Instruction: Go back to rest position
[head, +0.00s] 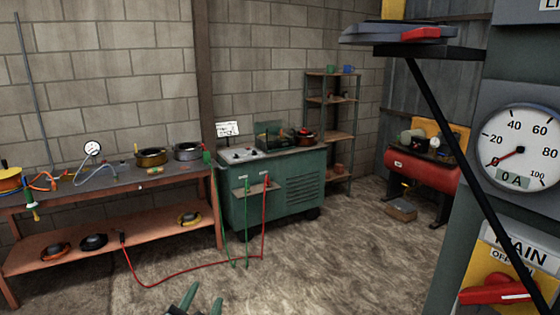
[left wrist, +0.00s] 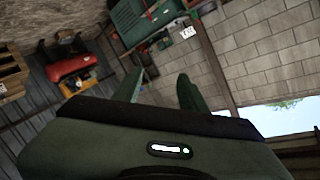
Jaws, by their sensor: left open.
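My left gripper (head: 201,298) shows at the bottom edge of the head view, with two green fingers spread apart over the floor. In the left wrist view its fingers (left wrist: 160,90) stand apart with nothing between them. No object touches it. The right gripper is in neither view.
A workbench (head: 110,183) with coils, a gauge and cables stands at the left wall. A green cabinet machine (head: 275,183) and a shelf (head: 330,132) stand behind. A red compressor (head: 420,170) is at right. A panel with an ammeter (head: 519,149) is close at right. A red cable (head: 190,273) crosses the floor.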

